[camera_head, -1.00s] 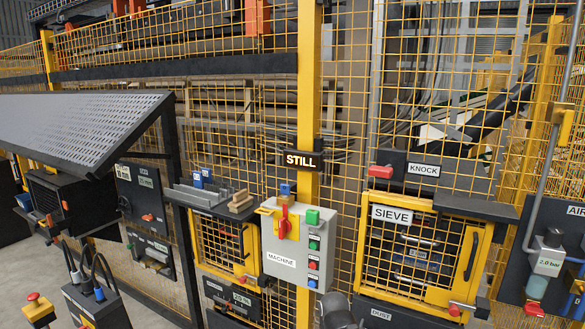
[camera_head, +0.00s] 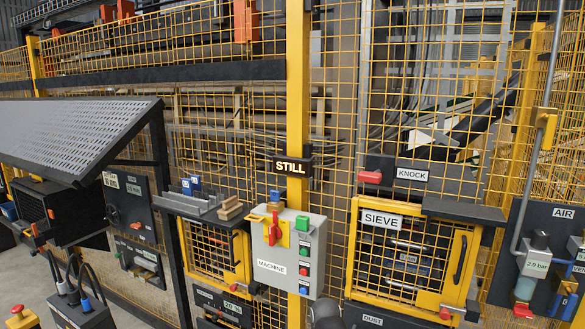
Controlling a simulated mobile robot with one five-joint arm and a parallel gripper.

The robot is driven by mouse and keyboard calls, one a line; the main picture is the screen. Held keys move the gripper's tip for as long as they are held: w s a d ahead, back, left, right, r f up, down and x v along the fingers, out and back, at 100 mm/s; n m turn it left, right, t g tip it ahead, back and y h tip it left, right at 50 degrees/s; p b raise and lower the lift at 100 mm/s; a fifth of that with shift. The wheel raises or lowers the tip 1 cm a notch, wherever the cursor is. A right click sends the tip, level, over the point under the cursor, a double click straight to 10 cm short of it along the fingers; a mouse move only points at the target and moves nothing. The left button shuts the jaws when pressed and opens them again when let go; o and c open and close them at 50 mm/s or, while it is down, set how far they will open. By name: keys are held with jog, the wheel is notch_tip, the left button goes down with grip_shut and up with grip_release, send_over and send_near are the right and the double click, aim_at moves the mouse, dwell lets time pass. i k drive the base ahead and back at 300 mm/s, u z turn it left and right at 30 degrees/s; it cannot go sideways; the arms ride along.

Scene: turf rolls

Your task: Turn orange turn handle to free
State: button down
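Several red-orange handles show, and I cannot tell which one the task means. One is a red turn handle (camera_head: 274,229) on a yellow plate on the grey MACHINE box (camera_head: 288,256); it stands roughly upright. A red-orange handle (camera_head: 369,177) sits left of the KNOCK label. A small red-orange latch (camera_head: 445,313) is at the lower right of the yellow SIEVE door (camera_head: 408,262), which looks shut. Another red-orange piece (camera_head: 522,311) is at the bottom of the AIR panel (camera_head: 525,225). No word "free" is readable. My gripper is not in view.
Yellow mesh fencing fills the back. A STILL sign (camera_head: 292,167) hangs on the yellow post. A dark shelf (camera_head: 463,210) juts out above the SIEVE door. A dark rounded part at the bottom middle is cut off.

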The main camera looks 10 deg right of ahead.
aim_at(138, 225)
jog(key=u, duration=0.65)
jog(key=i, duration=1.95)
jog(key=u, duration=0.45)
jog(key=i, duration=1.25)
